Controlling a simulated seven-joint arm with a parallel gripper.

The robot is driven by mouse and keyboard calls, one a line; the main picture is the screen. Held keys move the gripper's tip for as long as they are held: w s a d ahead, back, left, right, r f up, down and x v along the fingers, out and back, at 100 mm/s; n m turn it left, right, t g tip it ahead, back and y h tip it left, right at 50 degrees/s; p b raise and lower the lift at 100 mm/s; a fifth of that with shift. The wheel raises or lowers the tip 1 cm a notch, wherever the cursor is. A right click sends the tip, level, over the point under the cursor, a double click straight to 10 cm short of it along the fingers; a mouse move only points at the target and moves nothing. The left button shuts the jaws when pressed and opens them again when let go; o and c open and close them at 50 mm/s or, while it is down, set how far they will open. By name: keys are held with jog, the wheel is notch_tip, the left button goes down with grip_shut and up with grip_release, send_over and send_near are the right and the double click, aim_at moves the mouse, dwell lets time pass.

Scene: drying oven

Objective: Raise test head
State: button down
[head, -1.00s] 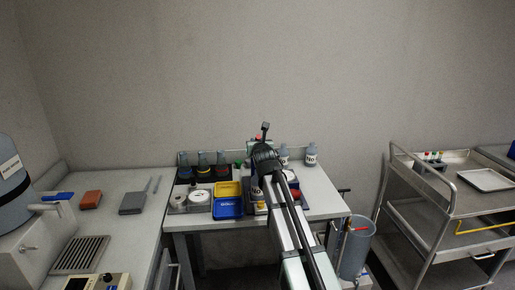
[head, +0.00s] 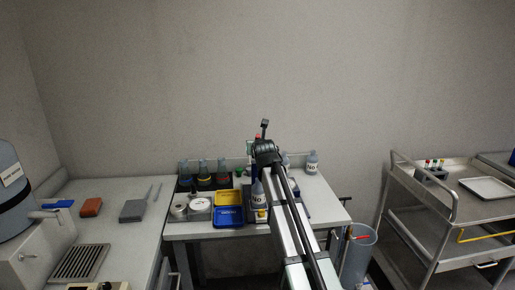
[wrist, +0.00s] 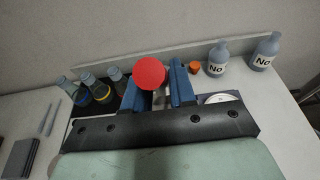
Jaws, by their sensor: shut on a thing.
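In the wrist view, a red round knob-like part (wrist: 150,73) sits between the two blue fingers of my gripper (wrist: 157,88), which is shut on it. The knob overlaps the left finger, and its underside is hidden. I cannot make out the test head's body apart from this red part. In the head view, my arm reaches over the middle table (head: 325,207), with its dark wrist (head: 265,150) near the back edge. My arm covers the fingers and most of what stands below them there.
A yellow tray (head: 228,196) and a blue tray (head: 228,217) lie left of my arm. A labelled bottle (head: 258,194) stands close beside it. Several dark-based flasks (head: 204,174) stand at the back left. Another labelled bottle (head: 312,162) stands at the back right. A metal trolley (head: 452,205) is farther right.

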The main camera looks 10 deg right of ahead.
jog(key=shift+w+r, duration=0.5)
jog(key=shift+w, duration=0.35)
jog(key=shift+w+r, duration=0.45)
jog(key=shift+w, duration=0.35)
jog(key=shift+w+r, duration=0.25)
jog(key=shift+w, duration=0.75)
jog(key=shift+w+r, duration=0.2)
jog(key=shift+w, duration=0.8)
jog(key=c, duration=0.9)
grip_release()
jog(key=shift+f, duration=0.1)
jog(key=shift+o, duration=0.3)
